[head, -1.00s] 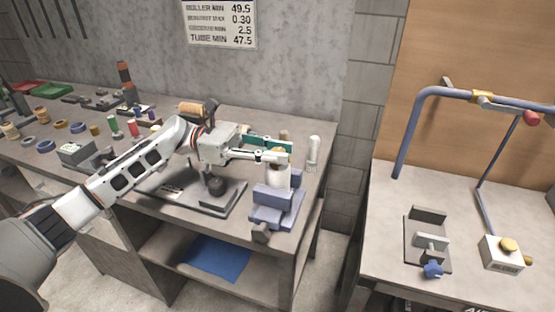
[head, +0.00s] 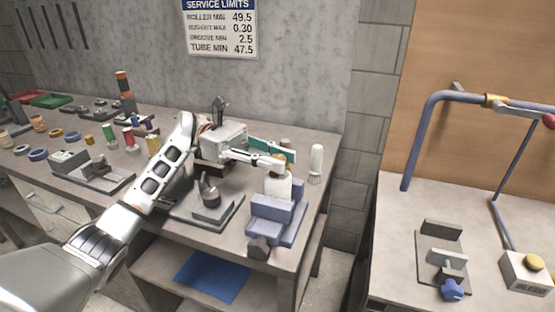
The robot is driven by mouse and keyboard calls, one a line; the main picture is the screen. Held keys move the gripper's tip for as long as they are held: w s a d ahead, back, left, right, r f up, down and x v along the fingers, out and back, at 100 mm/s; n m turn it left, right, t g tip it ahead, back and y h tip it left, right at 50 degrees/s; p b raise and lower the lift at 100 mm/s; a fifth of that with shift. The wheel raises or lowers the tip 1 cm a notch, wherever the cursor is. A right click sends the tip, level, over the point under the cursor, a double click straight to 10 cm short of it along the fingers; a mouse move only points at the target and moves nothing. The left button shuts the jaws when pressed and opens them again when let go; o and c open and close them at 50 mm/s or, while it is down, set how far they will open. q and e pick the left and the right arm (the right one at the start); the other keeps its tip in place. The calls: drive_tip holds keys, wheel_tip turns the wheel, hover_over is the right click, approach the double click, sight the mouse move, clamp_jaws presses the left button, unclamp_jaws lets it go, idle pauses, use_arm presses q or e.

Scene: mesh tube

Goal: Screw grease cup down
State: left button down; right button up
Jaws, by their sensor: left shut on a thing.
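A white cylindrical body (head: 277,187) stands upright in a blue-grey vise (head: 277,216) at the right end of the workbench. A small brass-coloured cup (head: 279,158) sits on top of it, partly hidden by the fingers. My left gripper (head: 277,157) reaches in from the left, with its fingers on both sides of the cup, and is shut on it. The cup appears seated on the body, but the joint between them is too small to make out. My right gripper is not in view.
A white-capped cylinder (head: 316,164) stands just right of the gripper. A dark fixture (head: 209,200) on a plate is left of the vise. Several small rings and spools cover the left of the bench. A second bench (head: 385,235) with a blue pipe frame is at right.

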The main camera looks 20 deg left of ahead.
sight(277, 157)
use_arm(q)
drive_tip(key=shift+r, duration=0.1)
drive_tip(key=c, duration=1.8)
unclamp_jaws()
drive_tip(key=shift+o, duration=0.2)
wheel_tip(277, 157, up, 10)
